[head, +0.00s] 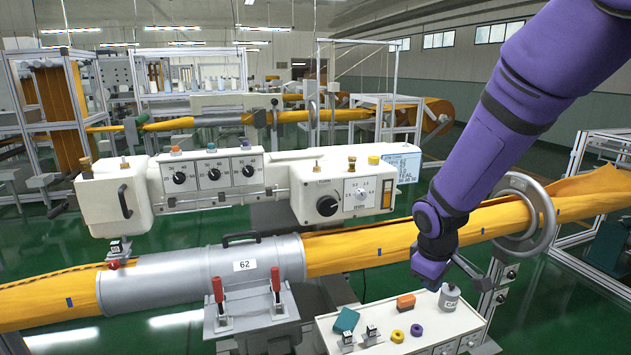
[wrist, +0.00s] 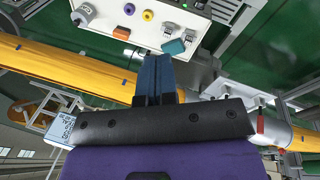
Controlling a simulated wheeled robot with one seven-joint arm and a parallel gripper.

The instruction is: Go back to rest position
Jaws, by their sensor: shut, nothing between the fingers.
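My purple arm comes down from the upper right in the head view. My gripper (head: 484,281) is shut and empty, just above the back right of a white panel box (head: 396,331). In the wrist view my gripper (wrist: 158,62) shows its blue-grey fingers together, over the edge of the same box, near a teal block (wrist: 173,46). Whether the fingertips touch anything cannot be told.
The box top carries a grey canister (head: 449,297), an orange block (head: 405,302), yellow and purple rings and small clamps. Behind runs a yellow felt tube (head: 355,250) through a metal ring (head: 540,213) and grey sleeve (head: 200,275).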

